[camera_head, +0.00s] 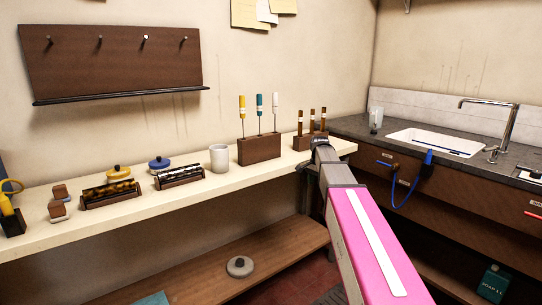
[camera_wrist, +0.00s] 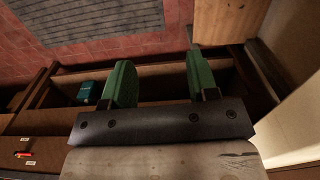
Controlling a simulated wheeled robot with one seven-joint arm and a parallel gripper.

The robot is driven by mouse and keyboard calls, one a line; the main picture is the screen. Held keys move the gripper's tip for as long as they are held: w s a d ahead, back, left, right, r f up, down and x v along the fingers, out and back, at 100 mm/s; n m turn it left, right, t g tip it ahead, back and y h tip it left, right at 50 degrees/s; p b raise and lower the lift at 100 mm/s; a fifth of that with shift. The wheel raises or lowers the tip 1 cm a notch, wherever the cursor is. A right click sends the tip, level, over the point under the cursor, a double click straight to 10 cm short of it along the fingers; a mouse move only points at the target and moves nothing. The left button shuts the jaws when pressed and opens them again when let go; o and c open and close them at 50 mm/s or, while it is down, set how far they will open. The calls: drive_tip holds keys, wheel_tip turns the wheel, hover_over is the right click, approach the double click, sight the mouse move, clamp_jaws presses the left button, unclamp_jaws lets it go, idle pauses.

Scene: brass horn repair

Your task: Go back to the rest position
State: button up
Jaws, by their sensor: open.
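My gripper (camera_wrist: 158,80) shows in the wrist view as two green fingers set wide apart on a dark bar. It is open, with nothing between the fingers. Behind the fingers are the lower part of the sink cabinet and the red tiled floor. In the head view my pink arm reaches from the bottom right toward the right end of the cream shelf; the fingers themselves are hidden there.
The cream shelf (camera_head: 232,180) holds a white mug (camera_head: 219,158), a wooden block with colored-handled tools (camera_head: 260,149), and a block with brown-handled tools (camera_head: 308,141). A sink (camera_head: 428,141) with a faucet stands right. A lower wooden shelf (camera_head: 205,272) carries a grey round piece (camera_head: 240,266).

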drive_tip(key=s+f+n, duration=0.5)
drive_tip(key=s+f, duration=0.6)
drive_tip(key=s, duration=0.2)
drive_tip(key=s+a+f+n, duration=0.1)
drive_tip(key=s+f+n, duration=0.4)
drive_tip(key=s+f, duration=0.6)
drive_tip(key=s, duration=0.3)
drive_tip(key=shift+f, duration=0.2)
drive_tip(key=shift+a, duration=0.1)
